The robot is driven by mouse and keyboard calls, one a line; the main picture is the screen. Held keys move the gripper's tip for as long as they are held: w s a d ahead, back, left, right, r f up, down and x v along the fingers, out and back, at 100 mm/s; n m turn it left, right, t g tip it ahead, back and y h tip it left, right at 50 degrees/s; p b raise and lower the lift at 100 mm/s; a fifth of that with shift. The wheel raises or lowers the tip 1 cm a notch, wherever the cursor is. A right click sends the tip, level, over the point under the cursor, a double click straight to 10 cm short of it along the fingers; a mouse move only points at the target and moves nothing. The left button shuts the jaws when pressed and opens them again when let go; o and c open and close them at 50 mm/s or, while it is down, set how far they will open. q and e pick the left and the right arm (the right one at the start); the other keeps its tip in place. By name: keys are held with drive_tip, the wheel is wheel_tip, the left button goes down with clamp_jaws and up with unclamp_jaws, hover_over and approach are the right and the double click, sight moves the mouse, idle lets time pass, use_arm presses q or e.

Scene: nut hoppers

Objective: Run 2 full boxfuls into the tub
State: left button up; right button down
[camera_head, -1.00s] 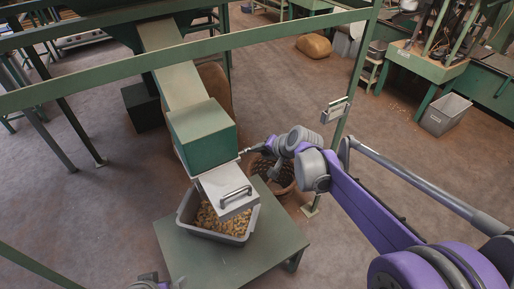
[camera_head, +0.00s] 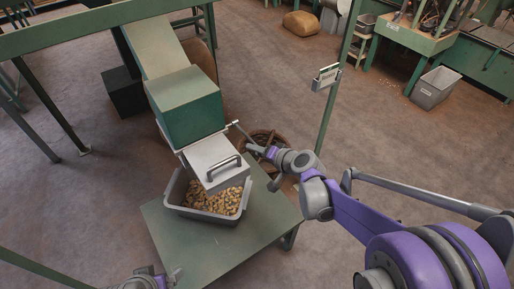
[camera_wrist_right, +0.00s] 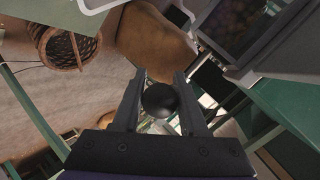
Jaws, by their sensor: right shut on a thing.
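A grey tub (camera_head: 195,214) stands on a green table (camera_head: 170,240) and holds a layer of brown nuts (camera_head: 213,202). The flap hides part of the tub. My right gripper (camera_head: 254,144) is at the box's right side, shut on the black knob (camera_wrist_right: 160,99) of a thin lever (camera_head: 239,129). My left gripper (camera_head: 165,279) shows only partly at the bottom edge; its fingers are unclear.
A pale chute (camera_head: 152,48) slopes down to the box. A wicker basket (camera_head: 262,138) stands on the floor behind my right gripper; it also shows in the right wrist view (camera_wrist_right: 70,48). A green post (camera_head: 338,110) rises right of it. A grey bin (camera_head: 436,88) stands far right.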

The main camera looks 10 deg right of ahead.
drive_tip(key=shift+f, duration=0.3)
drive_tip(key=shift+w, duration=0.1)
idle(0.3)
drive_tip(key=c, duration=0.8)
unclamp_jaws()
drive_tip(key=o, duration=0.3)
drive_tip(key=shift+w+a+f, duration=0.1)
drive_tip(key=shift+w, duration=0.05)
drive_tip(key=p+v, duration=0.1)
drive_tip(key=v, duration=1)
drive_tip(key=shift+p, duration=0.3)
